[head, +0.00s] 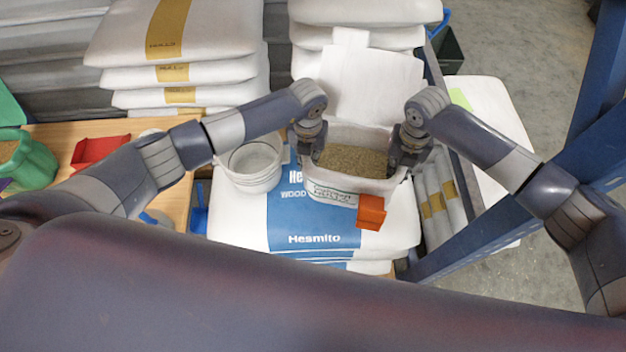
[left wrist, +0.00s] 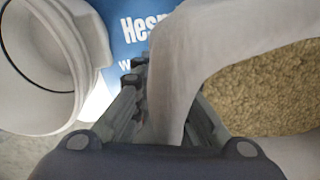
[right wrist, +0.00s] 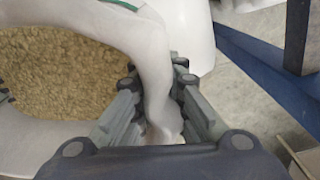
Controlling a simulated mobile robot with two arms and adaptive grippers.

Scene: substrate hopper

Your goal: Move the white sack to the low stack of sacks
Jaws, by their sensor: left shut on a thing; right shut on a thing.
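The white sack (head: 331,188) is open-topped, with brown grainy substrate inside and a green-marked label on its front. My left gripper (head: 308,150) is shut on its left wall, and the pinched wall (left wrist: 180,75) shows in the left wrist view. My right gripper (head: 408,150) is shut on its right wall, which also shows in the right wrist view (right wrist: 150,65). The sack looks upright over a low stack of white sacks (head: 235,222) with blue Hesmito labels. I cannot tell whether it touches the stack.
A white bucket (head: 252,165) stands left of the sack. An orange-red piece (head: 371,211) is at its front right. Taller sack stacks (head: 180,50) stand behind left. A blue frame (head: 480,235) runs along the right. A wooden table (head: 60,132) at left holds a red tray (head: 98,151).

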